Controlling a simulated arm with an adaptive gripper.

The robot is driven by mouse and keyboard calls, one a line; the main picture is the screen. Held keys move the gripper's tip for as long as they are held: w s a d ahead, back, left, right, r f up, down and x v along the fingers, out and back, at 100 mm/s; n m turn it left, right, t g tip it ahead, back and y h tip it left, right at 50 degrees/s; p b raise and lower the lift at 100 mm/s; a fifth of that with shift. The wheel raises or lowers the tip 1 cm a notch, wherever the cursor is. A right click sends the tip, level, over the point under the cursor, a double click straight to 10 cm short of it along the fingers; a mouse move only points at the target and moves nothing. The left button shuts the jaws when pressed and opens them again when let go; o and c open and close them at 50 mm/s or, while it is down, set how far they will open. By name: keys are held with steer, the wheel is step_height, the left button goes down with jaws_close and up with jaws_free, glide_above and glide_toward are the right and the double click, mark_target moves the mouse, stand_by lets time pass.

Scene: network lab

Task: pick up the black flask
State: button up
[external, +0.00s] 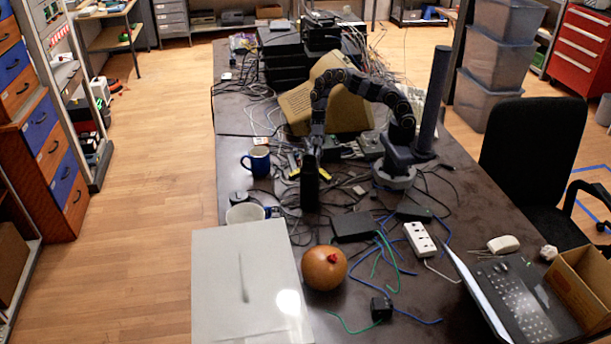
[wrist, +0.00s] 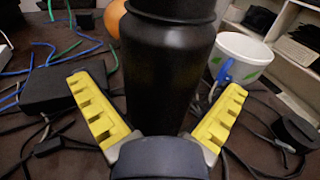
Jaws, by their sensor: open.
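The black flask (external: 310,185) stands upright on the dark table, in front of my gripper (external: 297,166) in the external view. In the wrist view the flask (wrist: 172,65) fills the middle, with its top cut off by the upper edge. My gripper (wrist: 157,88) is open, with a yellow-padded finger on each side of the flask. I see gaps between the fingers and the flask; its lower end is hidden behind the gripper's dark body.
A black box (external: 353,227), a round orange-brown object (external: 324,268) and a white power strip (external: 420,239) lie nearer the camera. Loose cables cover much of the table (external: 232,130).

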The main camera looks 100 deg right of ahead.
steer(key=c, duration=1.2)
steer(key=shift+r, duration=0.15)
